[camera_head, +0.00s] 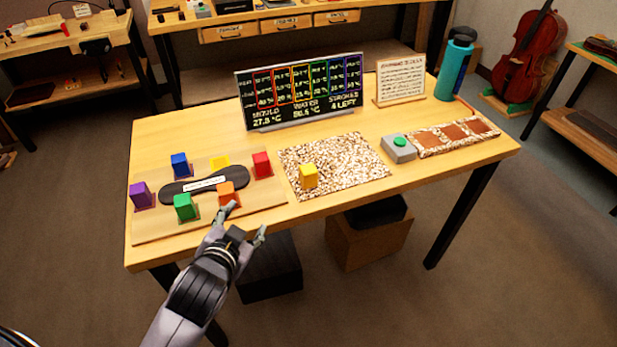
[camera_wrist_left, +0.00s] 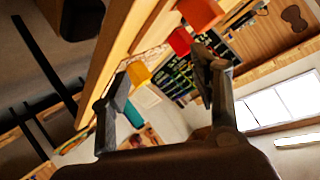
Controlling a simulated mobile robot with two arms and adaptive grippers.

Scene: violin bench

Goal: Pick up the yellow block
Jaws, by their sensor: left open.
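The yellow block (camera_head: 308,176) stands upright on a speckled mat (camera_head: 355,164) near the middle of the table's front edge. It also shows in the left wrist view (camera_wrist_left: 138,74), close to the left finger in the picture. My left gripper (camera_head: 246,221) is open and empty at the table's front edge, left of the yellow block and apart from it. In the left wrist view its two fingers (camera_wrist_left: 165,90) are spread wide. My right gripper does not show.
A wooden board (camera_head: 243,199) holds purple, blue, green, orange and red blocks (camera_head: 262,164) around a dark plate. The orange block (camera_head: 227,191) is close to my left gripper. A screen (camera_head: 302,90), a green-button box (camera_head: 399,148) and a teal bottle (camera_head: 455,65) stand farther back or right.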

